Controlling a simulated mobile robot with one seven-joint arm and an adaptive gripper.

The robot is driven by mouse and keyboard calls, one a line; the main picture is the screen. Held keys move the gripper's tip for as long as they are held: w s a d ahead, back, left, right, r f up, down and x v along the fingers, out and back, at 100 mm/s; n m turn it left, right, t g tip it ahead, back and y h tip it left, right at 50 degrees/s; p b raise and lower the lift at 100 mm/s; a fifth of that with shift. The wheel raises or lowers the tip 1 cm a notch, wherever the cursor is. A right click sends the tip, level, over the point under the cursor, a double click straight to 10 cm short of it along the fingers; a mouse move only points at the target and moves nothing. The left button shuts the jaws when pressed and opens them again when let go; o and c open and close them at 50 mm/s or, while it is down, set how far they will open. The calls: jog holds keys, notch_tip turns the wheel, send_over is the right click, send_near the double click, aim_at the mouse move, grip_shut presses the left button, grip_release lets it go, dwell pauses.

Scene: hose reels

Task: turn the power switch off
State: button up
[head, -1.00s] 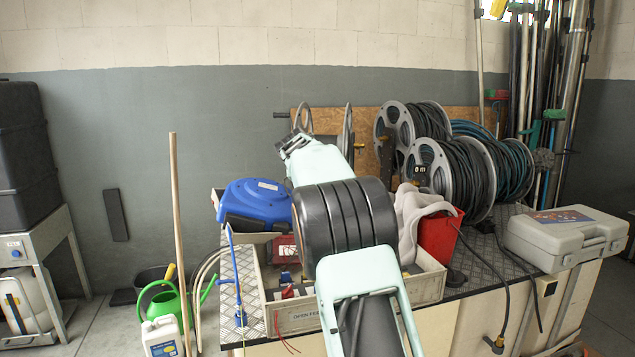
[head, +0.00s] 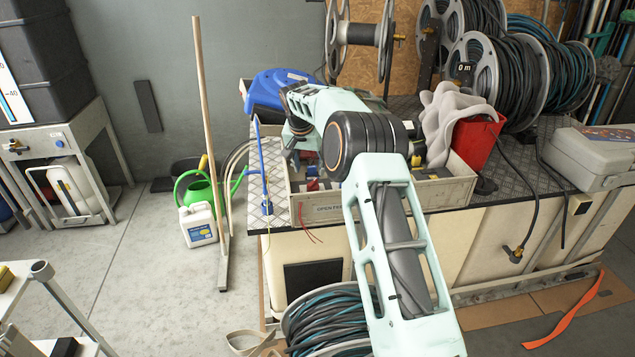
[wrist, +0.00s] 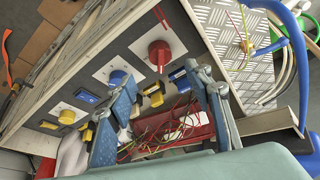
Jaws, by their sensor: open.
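A control panel (wrist: 100,88) shows in the wrist view. In the head view my gripper (head: 290,158) points down at the left end of the open crate (head: 400,195); my arm hides part of the crate.
Loose red and yellow wires (wrist: 178,118) lie between the fingers. A blue case (head: 272,92) is behind my gripper and a blue upright tool (head: 261,165) left of it.

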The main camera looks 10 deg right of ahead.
aim_at(314, 183)
jog(key=x, duration=1)
jog(key=shift+w+f, duration=0.15)
jog(key=c, duration=1.2)
jog(key=shift+o, duration=0.2)
jog(key=shift+d+n, duration=0.1)
jog(key=shift+n, duration=0.3)
jog(key=shift+d+n+t+y, duration=0.1)
jog(key=shift+n+t+y, duration=0.3)
jog(key=shift+n, duration=0.6)
jog(key=shift+d+n+y, duration=0.1)
jog(key=shift+n+y, duration=0.9)
jog(key=shift+n, duration=1.2)
